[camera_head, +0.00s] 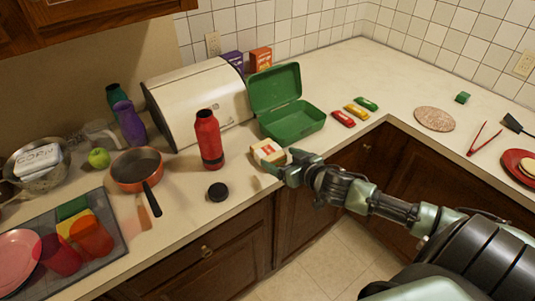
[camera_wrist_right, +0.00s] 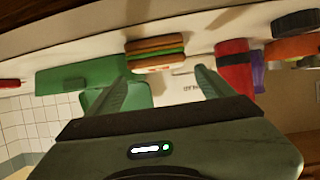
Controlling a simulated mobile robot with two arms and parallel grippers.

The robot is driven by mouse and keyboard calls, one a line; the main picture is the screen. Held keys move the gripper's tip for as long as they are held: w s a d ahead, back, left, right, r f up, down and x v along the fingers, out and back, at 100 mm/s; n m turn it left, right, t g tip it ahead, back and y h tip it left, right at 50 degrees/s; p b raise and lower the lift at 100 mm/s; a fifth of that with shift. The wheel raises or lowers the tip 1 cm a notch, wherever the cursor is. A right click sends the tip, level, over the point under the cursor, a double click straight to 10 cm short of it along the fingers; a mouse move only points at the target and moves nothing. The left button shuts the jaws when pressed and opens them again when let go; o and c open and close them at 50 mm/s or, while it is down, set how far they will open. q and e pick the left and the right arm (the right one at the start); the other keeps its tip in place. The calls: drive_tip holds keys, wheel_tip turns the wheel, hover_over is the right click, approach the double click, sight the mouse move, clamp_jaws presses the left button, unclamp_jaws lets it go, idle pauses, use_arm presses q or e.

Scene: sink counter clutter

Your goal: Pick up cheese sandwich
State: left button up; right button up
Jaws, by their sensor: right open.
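The cheese sandwich (camera_head: 268,152) lies near the counter's front edge, between the red bottle and the green lunchbox. In the right wrist view the sandwich (camera_wrist_right: 155,53) shows layered brown bread with green and yellow filling, and a pale part with a red mark. My right gripper (camera_head: 283,167) comes in from the right, close to the sandwich. In its wrist view the open fingers (camera_wrist_right: 161,68) stand apart with the sandwich ahead of and between their tips. I cannot tell whether they touch it. My left gripper is not in view.
A red bottle (camera_head: 208,140) stands left of the sandwich, with a black lid (camera_head: 218,192) in front. An open green lunchbox (camera_head: 292,120) is behind it. Small coloured packets (camera_head: 356,111) lie to the right. A pan (camera_head: 137,167) is at left.

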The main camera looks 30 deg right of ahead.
sight(269, 151)
drive_tip(key=shift+x, duration=0.8)
drive_tip(key=shift+w+d+p, duration=0.1)
drive_tip(key=shift+w+p, duration=0.2)
drive_tip(key=shift+w, duration=0.05)
drive_tip(key=p+x, duration=0.1)
drive_tip(key=x, duration=0.3)
drive_tip(key=shift+w+r, duration=0.1)
drive_tip(key=shift+r, duration=0.05)
drive_tip(key=shift+w+f, duration=0.2)
drive_tip(key=c, duration=1.1)
drive_tip(key=shift+r, duration=0.1)
drive_tip(key=shift+c, duration=0.2)
wheel_tip(269, 151, up, 20)
drive_tip(key=b, duration=0.1)
